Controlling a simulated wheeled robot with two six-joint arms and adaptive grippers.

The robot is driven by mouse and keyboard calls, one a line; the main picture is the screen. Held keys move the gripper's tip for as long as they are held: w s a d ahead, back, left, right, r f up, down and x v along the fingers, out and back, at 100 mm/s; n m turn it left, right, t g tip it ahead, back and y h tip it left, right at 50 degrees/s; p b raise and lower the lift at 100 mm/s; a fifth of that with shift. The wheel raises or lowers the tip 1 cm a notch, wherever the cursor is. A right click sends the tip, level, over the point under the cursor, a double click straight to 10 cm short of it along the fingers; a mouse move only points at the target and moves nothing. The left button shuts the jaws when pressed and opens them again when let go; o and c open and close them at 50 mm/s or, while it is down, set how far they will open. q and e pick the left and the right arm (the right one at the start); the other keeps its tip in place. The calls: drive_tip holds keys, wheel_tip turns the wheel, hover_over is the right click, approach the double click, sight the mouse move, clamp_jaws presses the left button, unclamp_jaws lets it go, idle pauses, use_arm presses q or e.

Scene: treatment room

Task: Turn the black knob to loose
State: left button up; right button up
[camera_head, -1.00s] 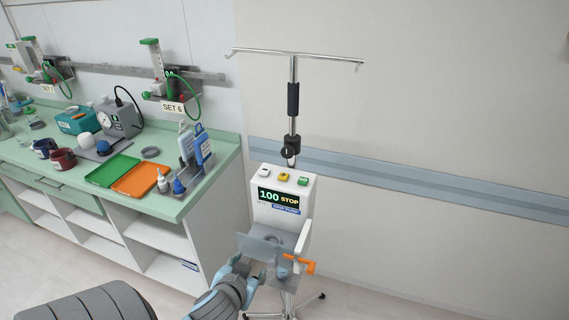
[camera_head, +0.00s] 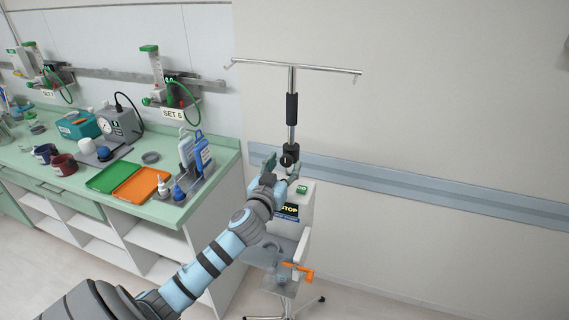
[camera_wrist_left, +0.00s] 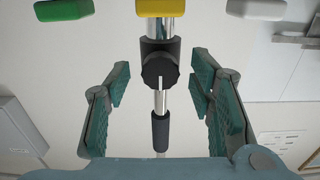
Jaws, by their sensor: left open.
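The black knob (camera_head: 287,160) sits on the clamp of the metal pole, just above the pump box (camera_head: 305,207). In the left wrist view the knob (camera_wrist_left: 160,71) is round with ridged edges and a white mark line, and it lies between and beyond the fingers. My left gripper (camera_head: 281,168) is at the knob, partly in front of the clamp; in the left wrist view its teal fingers (camera_wrist_left: 162,85) are spread wide, with gaps on both sides of the knob. My right gripper is not in view.
The pole (camera_head: 292,137) rises to a hooked crossbar (camera_head: 297,66). Pump buttons, including a green one (camera_head: 302,190), are close below the gripper. A green counter (camera_head: 221,158) with bottles and trays stands left.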

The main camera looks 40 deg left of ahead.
use_arm(q)
drive_tip(key=shift+c, duration=1.1)
clamp_jaws()
